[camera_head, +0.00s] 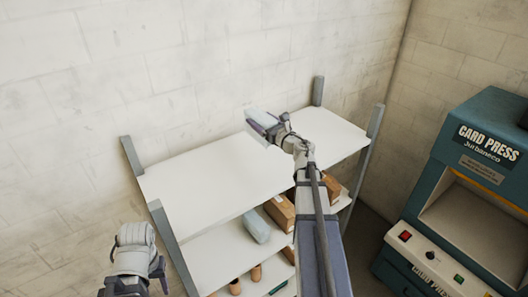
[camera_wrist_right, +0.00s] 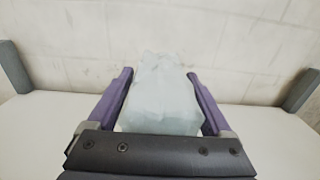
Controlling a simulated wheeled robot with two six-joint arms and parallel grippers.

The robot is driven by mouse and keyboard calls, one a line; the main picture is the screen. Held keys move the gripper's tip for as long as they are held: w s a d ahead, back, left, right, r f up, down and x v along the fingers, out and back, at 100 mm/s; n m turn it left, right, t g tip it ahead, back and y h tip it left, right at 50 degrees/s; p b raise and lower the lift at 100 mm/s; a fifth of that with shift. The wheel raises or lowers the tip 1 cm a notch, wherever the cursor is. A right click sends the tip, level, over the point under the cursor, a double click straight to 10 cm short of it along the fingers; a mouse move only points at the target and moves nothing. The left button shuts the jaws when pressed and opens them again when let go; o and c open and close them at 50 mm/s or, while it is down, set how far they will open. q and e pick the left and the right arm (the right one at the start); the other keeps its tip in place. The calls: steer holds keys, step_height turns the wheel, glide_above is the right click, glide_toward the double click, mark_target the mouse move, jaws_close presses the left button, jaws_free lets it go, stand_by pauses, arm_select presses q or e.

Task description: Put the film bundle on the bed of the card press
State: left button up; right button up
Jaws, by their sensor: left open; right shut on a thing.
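The film bundle (camera_wrist_right: 160,95) is a pale, whitish-blue, crinkled packet. It sits between the two purple fingers of my right gripper (camera_wrist_right: 163,103), which is shut on it. In the head view the film bundle (camera_head: 262,118) shows at the tip of my right gripper (camera_head: 262,129), over the white top shelf. The card press (camera_head: 475,185) is a teal machine at the right, and its pale bed (camera_head: 470,232) shows inside the front opening. My left gripper (camera_head: 136,288) is open at the lower left, partly cut off by the frame edge.
The white shelf unit (camera_head: 195,190) has grey corner posts standing above its top. Lower shelves hold a second pale bundle (camera_head: 256,226), brown boxes (camera_head: 280,211) and several small brown items. The top shelf is otherwise bare. A floor gap lies between shelf and press.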

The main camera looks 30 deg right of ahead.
steer(key=shift+s+f+b, duration=0.1)
steer(key=shift+f+b, duration=0.3)
steer(key=shift+f, duration=0.05)
step_height(320, 180, down, 5)
steer(key=b, duration=0.4)
steer(key=shift+b, duration=0.4)
steer(key=shift+f+b, duration=1.95)
steer(key=shift+f+b, duration=0.25)
steer(key=shift+b, duration=0.05)
steer(key=o, duration=1.1)
steer(key=shift+r, duration=0.1)
steer(key=shift+o, duration=0.2)
steer(key=shift+r, duration=0.15)
